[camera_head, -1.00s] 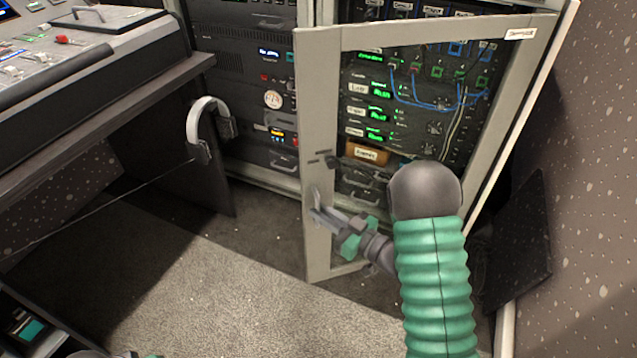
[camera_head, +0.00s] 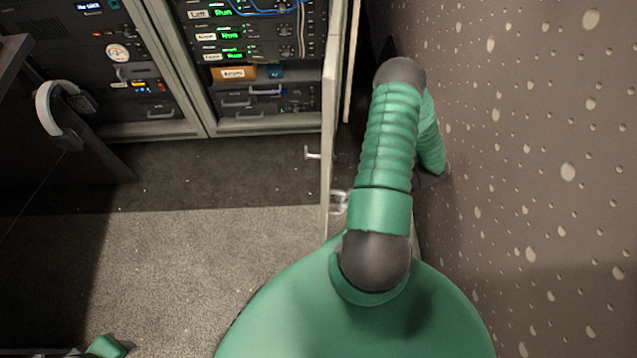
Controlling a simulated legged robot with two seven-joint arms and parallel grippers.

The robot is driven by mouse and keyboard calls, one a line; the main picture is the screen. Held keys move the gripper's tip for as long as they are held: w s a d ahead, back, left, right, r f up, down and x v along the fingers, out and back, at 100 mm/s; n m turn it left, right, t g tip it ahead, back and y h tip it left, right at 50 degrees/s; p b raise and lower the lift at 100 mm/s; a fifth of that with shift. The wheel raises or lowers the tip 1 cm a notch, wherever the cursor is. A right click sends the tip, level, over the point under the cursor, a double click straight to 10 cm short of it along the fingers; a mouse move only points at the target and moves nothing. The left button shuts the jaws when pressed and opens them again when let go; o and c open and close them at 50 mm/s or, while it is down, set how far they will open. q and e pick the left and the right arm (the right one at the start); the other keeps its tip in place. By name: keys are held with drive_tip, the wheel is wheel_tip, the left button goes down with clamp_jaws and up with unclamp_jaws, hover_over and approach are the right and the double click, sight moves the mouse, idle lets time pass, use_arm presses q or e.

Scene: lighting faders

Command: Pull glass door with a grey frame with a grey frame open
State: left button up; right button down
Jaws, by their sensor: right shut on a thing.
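The glass door with a grey frame (camera_head: 328,190) stands swung far out from the rack, seen nearly edge-on, so its glass hardly shows. A small light handle (camera_head: 312,153) sticks out from its left side. My right arm bends up and then down on the door's right side. My right gripper (camera_head: 339,202) shows only as a small metallic part against the door's right side, shut on the door's handle. The rest of that hand is hidden behind my upper arm. Only a green piece of my left arm shows at the bottom left edge; its gripper is out of view.
The rack (camera_head: 262,100) behind the doorway is exposed, with lit green displays and drawers. A closed rack section (camera_head: 120,80) stands to its left. A speckled wall (camera_head: 540,170) rises close on the right of my arm. The carpet (camera_head: 220,250) left of the door is clear.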

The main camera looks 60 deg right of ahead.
drive_tip(key=shift+s+d+r+n+g, duration=0.1)
drive_tip(key=shift+s+d+n+g, duration=0.3)
drive_tip(key=shift+s+d, duration=0.65)
drive_tip(key=c, duration=1.7)
unclamp_jaws()
drive_tip(key=shift+o, duration=1)
